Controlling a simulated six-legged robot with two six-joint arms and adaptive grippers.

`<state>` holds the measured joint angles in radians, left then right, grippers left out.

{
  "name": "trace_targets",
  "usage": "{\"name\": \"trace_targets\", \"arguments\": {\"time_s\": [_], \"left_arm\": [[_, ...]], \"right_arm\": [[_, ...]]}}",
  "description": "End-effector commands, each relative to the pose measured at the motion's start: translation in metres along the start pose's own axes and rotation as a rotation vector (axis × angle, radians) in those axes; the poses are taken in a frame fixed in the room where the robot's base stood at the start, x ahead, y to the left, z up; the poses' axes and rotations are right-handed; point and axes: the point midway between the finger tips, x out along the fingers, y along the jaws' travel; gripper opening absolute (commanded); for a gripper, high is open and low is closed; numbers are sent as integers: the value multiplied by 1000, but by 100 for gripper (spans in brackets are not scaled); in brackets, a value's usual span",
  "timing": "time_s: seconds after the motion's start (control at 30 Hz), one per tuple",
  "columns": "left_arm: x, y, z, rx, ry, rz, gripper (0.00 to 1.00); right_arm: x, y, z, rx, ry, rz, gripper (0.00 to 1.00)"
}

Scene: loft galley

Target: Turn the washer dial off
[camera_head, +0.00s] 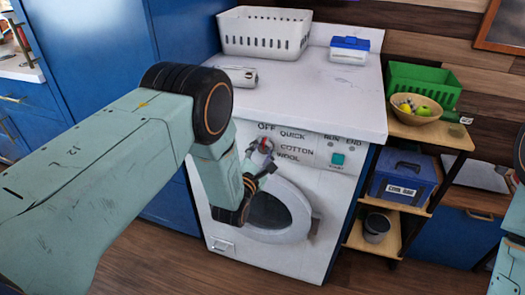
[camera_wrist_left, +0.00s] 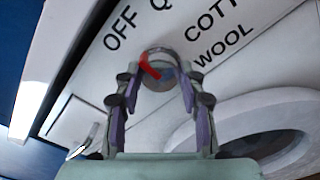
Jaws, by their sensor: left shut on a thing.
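The washer (camera_head: 265,262) is white, with a round door below a slanted control panel marked OFF, QUICK, COTTON, WOOL. The washer dial (camera_wrist_left: 158,79) is a round grey knob with a red pointer. In the wrist view the pointer slants to the upper left, on the side of the OFF label (camera_wrist_left: 121,28). My left gripper (camera_wrist_left: 160,70) is shut on the dial, one finger on each side. In the head view, my left gripper (camera_head: 262,158) is at the panel below OFF and partly hides the dial. My right gripper is not in view.
A white basket (camera_head: 264,34), a blue-lidded box (camera_head: 349,50) and a small metal item (camera_head: 240,75) stand on the worktop. A shelf to the right holds a green crate (camera_head: 423,83), a fruit bowl (camera_head: 415,118) and a blue cool box (camera_head: 402,180). The washer door is closed.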

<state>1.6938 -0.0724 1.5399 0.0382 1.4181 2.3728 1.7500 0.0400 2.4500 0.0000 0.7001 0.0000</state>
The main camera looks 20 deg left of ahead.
Motion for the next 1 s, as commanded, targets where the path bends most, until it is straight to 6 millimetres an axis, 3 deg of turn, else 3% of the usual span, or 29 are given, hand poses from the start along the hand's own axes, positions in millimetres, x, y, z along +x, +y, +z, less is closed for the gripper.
{"name": "trace_targets", "arguments": {"time_s": [0.3,0.33,0.6,1.0], "left_arm": [[-2,-2,-2,-4,5,-4,8],[-2,-2,-2,-3,5,-4,41],[-1,-1,-1,-2,3,-2,63],[-7,-1,0,-1,2,-2,63]], "right_arm": [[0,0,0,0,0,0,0],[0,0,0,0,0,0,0],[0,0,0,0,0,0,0],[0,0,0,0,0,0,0]]}}
